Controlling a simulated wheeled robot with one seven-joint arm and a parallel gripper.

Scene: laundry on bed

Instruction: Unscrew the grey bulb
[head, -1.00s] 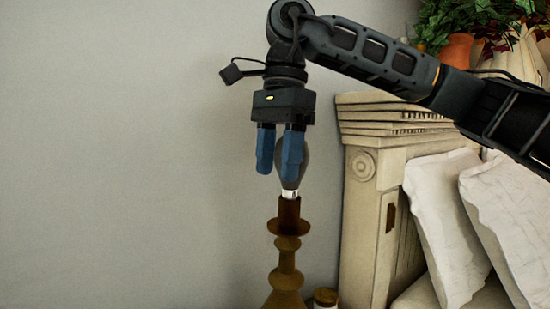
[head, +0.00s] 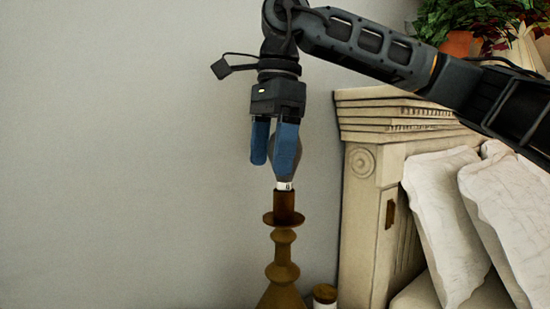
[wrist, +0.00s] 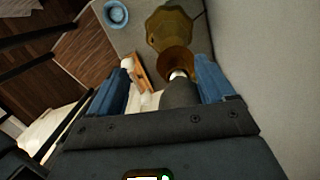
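The grey bulb (head: 297,150) sits upright at the top of the brown, turned lamp stand (head: 284,219). Its pale base shows just above the socket. My gripper (head: 268,164) points straight down from above, with its blue fingers at the bulb's height. The nearer finger hides much of the bulb in the head view. In the wrist view the bulb (wrist: 179,94) lies between the fingers, close to the right one, with a clear gap to the left one. My gripper is open. The lamp stand's foot (wrist: 172,30) also shows there.
A cream carved headboard (head: 362,200) with white pillows (head: 445,220) stands to the right. A small jar (head: 325,295) is beside the lamp's foot. A plain wall (head: 120,150) is behind, clear to the left. A blue round object (wrist: 116,13) lies below.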

